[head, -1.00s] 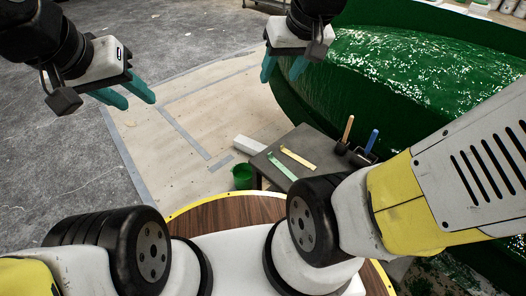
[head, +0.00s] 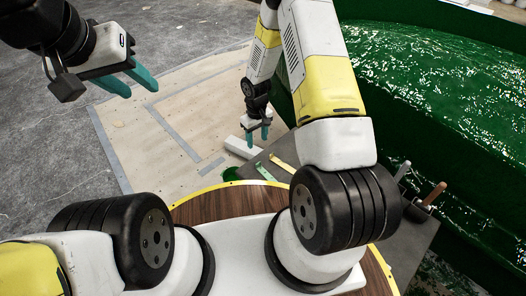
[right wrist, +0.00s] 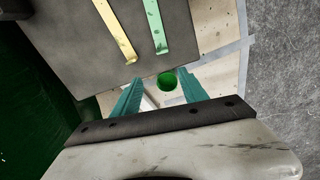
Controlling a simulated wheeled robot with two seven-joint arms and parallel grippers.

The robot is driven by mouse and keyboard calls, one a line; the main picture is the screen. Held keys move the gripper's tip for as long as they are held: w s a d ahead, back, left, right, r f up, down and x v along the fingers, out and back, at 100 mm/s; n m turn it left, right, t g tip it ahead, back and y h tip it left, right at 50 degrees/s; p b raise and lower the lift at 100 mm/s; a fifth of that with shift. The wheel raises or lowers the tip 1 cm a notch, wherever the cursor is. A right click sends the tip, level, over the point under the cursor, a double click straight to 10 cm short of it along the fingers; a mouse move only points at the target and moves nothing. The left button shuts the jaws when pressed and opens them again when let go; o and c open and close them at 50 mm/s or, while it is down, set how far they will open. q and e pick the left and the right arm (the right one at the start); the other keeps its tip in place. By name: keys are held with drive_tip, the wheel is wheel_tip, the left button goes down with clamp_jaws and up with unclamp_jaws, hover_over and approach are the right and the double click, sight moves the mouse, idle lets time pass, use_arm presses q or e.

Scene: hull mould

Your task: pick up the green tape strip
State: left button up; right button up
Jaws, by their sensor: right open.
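The green tape strip (head: 265,172) lies on the dark table, beside a yellow strip (head: 282,162). In the right wrist view the green strip (right wrist: 156,27) lies ahead of the fingers, to the right of the yellow strip (right wrist: 115,30). My right gripper (head: 257,142) is open and empty, close to the green strip in the head view; it also shows in the right wrist view (right wrist: 160,84). The strip is not between its fingers. My left gripper (head: 140,88) is open and empty over the floor at upper left.
The dark table (head: 405,240) is partly hidden by my right arm. Tools (head: 432,194) stand at its right side. The large green hull mould (head: 440,80) fills the right side.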

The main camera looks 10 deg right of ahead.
drive_tip(key=f, duration=0.4)
drive_tip(key=s+f, duration=0.1)
drive_tip(key=f, duration=0.7)
drive_tip(key=shift+s+a, duration=0.1)
drive_tip(key=shift+s, duration=0.1)
drive_tip(key=shift+r, duration=0.1)
drive_tip(key=shift+c, duration=0.2)
clamp_jaws()
